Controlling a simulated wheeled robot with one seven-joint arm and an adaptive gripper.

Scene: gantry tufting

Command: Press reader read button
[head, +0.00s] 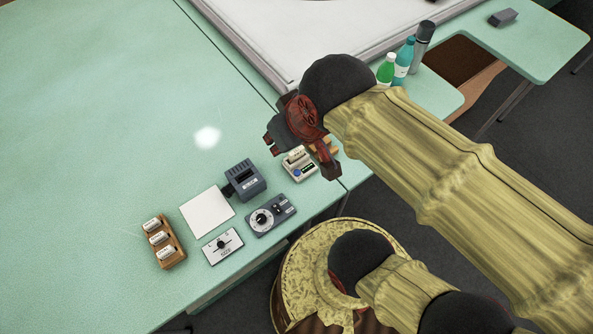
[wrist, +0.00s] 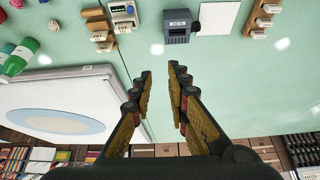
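A small pale device (head: 299,165) with a blue round button and a white top piece stands on the green table; it also shows at the top of the wrist view (wrist: 122,14). A dark grey slotted box (head: 245,180) with a label stands to its left; it also shows in the wrist view (wrist: 180,27). I cannot read the labels, so I cannot tell which one is the reader. My gripper (wrist: 163,76) is open and empty, its two fingers apart. In the head view it hangs above the pale device and partly covers it.
A dark dial panel (head: 270,215), a white dial panel (head: 222,245), a white sheet (head: 207,211) and a wooden rack (head: 164,243) with white-labelled pieces stand nearby. Bottles (head: 404,61) stand at the back right. The table's left side is clear.

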